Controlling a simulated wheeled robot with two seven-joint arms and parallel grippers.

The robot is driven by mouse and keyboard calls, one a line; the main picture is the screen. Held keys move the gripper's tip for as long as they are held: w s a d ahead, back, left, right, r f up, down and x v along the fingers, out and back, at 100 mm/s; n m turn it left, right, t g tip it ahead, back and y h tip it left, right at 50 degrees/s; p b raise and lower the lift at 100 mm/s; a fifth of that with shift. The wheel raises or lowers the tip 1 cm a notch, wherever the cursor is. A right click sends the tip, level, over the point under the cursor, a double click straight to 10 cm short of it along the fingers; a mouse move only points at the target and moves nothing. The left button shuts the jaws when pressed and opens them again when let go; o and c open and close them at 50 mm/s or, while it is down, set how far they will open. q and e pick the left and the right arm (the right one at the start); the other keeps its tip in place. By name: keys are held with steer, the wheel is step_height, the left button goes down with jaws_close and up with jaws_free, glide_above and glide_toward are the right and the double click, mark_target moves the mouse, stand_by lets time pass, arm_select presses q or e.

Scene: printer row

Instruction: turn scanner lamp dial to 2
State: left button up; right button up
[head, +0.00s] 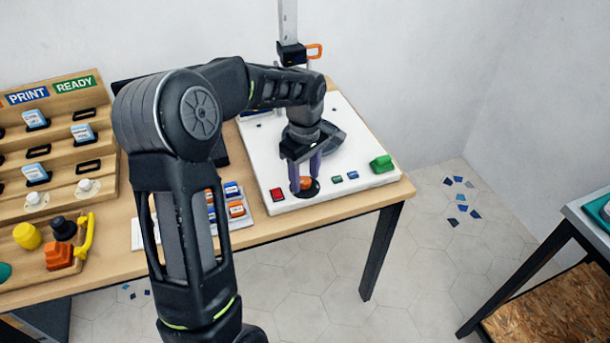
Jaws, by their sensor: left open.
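The scanner lamp dial looks like the orange knob on a black round base (306,184) near the front of a white panel (263,163) on the table. My left gripper (305,180) points down over the knob with its purple fingers open, one on each side of it. I cannot tell whether the fingers touch the knob. The dial's number marks are too small or hidden to read. My right gripper is not in view.
A red button (277,194) and a green block (381,164) sit on the panel beside the dial. A grey tray (246,213) of small blue and orange pieces lies left of the panel. A wooden rack (62,150) stands at the left. An upright post (288,22) rises behind.

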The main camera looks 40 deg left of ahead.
arm_select(q)
steer(key=shift+f, duration=0.1)
jaws_close()
stand_by(0.5)
